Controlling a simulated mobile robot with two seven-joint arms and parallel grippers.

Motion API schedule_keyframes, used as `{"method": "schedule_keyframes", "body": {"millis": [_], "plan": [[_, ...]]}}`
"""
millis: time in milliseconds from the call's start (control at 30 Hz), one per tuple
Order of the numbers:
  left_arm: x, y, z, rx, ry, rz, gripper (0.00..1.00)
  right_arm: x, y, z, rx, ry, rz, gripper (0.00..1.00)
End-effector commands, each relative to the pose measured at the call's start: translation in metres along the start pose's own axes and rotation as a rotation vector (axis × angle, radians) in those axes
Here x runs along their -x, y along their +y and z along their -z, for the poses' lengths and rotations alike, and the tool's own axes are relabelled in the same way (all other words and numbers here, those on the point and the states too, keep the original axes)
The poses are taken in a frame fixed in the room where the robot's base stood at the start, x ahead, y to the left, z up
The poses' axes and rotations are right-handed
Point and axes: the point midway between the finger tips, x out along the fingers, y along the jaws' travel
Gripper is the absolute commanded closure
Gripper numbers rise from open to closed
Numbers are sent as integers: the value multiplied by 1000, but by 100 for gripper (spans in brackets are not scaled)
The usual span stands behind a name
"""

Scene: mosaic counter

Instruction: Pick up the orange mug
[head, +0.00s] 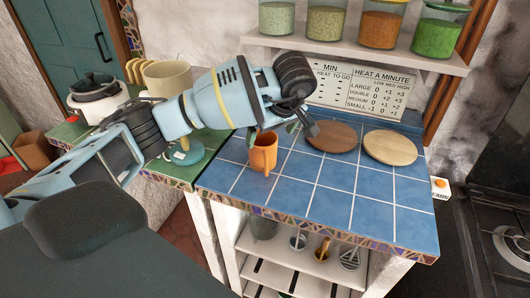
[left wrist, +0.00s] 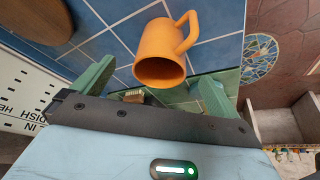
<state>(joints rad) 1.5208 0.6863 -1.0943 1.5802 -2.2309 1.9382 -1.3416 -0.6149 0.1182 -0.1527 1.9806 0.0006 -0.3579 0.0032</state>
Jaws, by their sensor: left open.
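The orange mug (head: 264,155) stands upright on the blue tiled counter, near its left end. It also shows in the left wrist view (left wrist: 160,48), with its handle toward the upper right. My left gripper (head: 272,129) is just above and behind the mug in the head view, partly hidden by its own wrist. In the left wrist view its green fingers (left wrist: 156,74) are spread apart, with the mug ahead of the gap between them. No hold on the mug shows. My right gripper is not in view.
Two round wooden boards, one dark (head: 333,137) and one light (head: 391,148), lie on the blue counter (head: 325,207) to the right. A shelf (head: 350,55) with several jars hangs above. A cream pot (head: 167,78) stands at the left. The counter's front right is clear.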

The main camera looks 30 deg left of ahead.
Motion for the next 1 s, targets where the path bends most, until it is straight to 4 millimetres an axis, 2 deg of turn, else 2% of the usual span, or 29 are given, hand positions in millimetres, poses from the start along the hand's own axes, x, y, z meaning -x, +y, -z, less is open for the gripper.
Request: {"method": "schedule_keyframes", "body": {"millis": [167,367,600,733,1000], "plan": [[-19,-1,0,-1,-2,3,1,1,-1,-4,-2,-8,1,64],[-24,-1,1,0,-1,1,1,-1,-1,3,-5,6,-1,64],[-54,-6,6,2,-3,3,1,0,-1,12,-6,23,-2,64],[-69,-5,5,0,-2,1,1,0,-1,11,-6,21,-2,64],[-73,-5,5,-1,-1,-1,1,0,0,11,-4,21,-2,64]]}}
